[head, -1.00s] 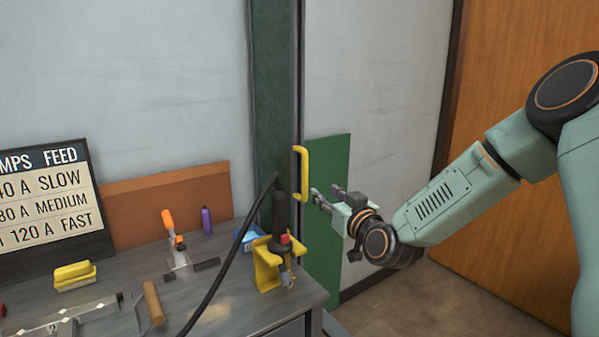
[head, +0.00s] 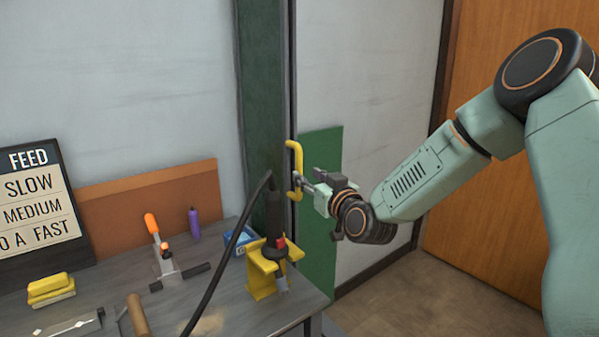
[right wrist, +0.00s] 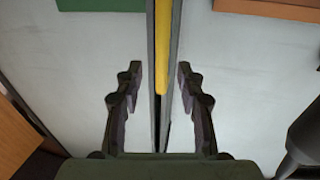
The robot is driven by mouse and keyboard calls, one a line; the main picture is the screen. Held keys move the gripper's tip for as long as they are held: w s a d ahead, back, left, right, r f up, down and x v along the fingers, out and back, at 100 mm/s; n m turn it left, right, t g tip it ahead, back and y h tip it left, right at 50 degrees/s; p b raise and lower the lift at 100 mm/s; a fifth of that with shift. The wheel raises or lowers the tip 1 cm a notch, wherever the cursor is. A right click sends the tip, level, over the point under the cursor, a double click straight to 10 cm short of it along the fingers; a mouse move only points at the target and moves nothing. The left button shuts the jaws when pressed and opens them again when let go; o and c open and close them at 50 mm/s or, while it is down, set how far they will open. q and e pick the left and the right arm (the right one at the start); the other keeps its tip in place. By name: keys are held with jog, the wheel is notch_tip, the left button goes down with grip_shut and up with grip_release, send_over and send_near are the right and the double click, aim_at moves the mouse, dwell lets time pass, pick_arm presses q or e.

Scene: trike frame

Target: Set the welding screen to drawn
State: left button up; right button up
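The welding screen (head: 262,80) appears as a narrow dark green upright strip with a grey edge post, against the pale wall behind the bench. Its yellow handle (head: 298,160) is an upright bar on that edge. My right gripper (head: 304,184) is at the lower part of the handle, reaching in from the right. In the right wrist view, its fingers (right wrist: 159,80) are spread apart, one on each side of the yellow handle (right wrist: 162,45), with gaps showing on both sides. My left gripper is not in view.
The bench (head: 215,290) below holds a yellow torch stand (head: 262,278) with a black torch (head: 274,215) and cable close to the screen. A lettered sign (head: 35,205) stands at left. A green panel (head: 320,230) is behind my gripper. A wooden door (head: 520,150) is at right.

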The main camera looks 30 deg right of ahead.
aim_at(300, 172)
jog(key=w, duration=0.3)
jog(key=w+b, duration=0.1)
jog(key=w, duration=0.1)
jog(key=shift+d, duration=0.3)
jog(key=shift+w, duration=0.1)
jog(key=shift+w+a+f, duration=0.15)
jog(key=shift+w+f, duration=0.05)
jog(key=shift+w, duration=0.2)
jog(key=shift+s+r, duration=0.15)
jog(key=shift+s, duration=0.15)
jog(key=c, duration=0.4)
jog(key=shift+w, duration=0.15)
grip_shut()
